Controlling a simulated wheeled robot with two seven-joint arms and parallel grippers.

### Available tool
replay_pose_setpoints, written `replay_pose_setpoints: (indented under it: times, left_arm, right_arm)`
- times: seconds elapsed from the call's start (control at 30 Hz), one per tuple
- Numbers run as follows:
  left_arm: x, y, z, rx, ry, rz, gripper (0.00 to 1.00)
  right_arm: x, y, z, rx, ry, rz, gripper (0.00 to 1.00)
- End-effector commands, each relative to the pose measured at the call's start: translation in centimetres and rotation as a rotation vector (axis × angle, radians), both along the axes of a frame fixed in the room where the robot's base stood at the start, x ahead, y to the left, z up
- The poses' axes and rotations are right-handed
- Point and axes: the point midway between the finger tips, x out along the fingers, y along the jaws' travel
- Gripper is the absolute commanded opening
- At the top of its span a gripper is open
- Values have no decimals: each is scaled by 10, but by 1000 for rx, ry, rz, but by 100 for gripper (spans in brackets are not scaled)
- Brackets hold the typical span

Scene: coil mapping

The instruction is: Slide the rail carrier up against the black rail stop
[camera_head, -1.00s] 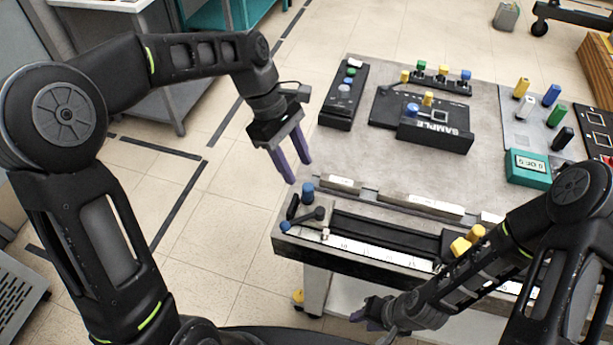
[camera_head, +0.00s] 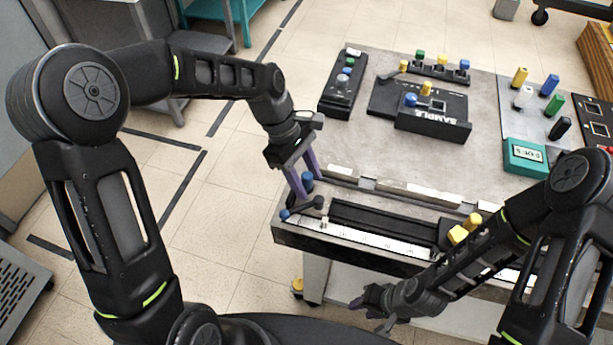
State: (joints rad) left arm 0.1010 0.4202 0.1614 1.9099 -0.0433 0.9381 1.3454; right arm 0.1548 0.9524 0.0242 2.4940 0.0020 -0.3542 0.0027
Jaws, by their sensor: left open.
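A black rail with a white scale strip (camera_head: 367,239) runs along the table's near edge. At its left end are a blue knob (camera_head: 307,181) and a dark lever (camera_head: 304,207) with a blue tip. A dark block with yellow knobs (camera_head: 460,232) sits farther right on the rail, partly hidden by my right arm. I cannot tell for certain which part is the carrier and which the black stop. My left gripper (camera_head: 307,182) is open, its purple fingers pointing down around or just beside the blue knob. My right gripper (camera_head: 371,313) hangs low before the table's front edge, its jaw gap unclear.
A black box marked SAMPLE (camera_head: 433,124) and a black knob panel (camera_head: 342,88) stand farther back. A teal display box (camera_head: 525,157) and several coloured pegs are at the right.

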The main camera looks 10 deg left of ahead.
Motion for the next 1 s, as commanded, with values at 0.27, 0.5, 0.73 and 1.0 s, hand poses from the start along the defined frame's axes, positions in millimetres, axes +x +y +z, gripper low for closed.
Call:
replay_pose_setpoints:
  times: [0.27, 0.5, 0.73, 1.0]
  left_arm:
    - [0, 0, 0, 0, 0, 0, 39]
    - [0, 0, 0, 0, 0, 0, 19]
    - [0, 0, 0, 0, 0, 0, 1]
    - [0, 0, 0, 0, 0, 0, 0]
  right_arm:
    - [0, 0, 0, 0, 0, 0, 36]
    - [0, 0, 0, 0, 0, 0, 36]
    - [0, 0, 0, 0, 0, 0, 36]
    - [0, 0, 0, 0, 0, 0, 36]
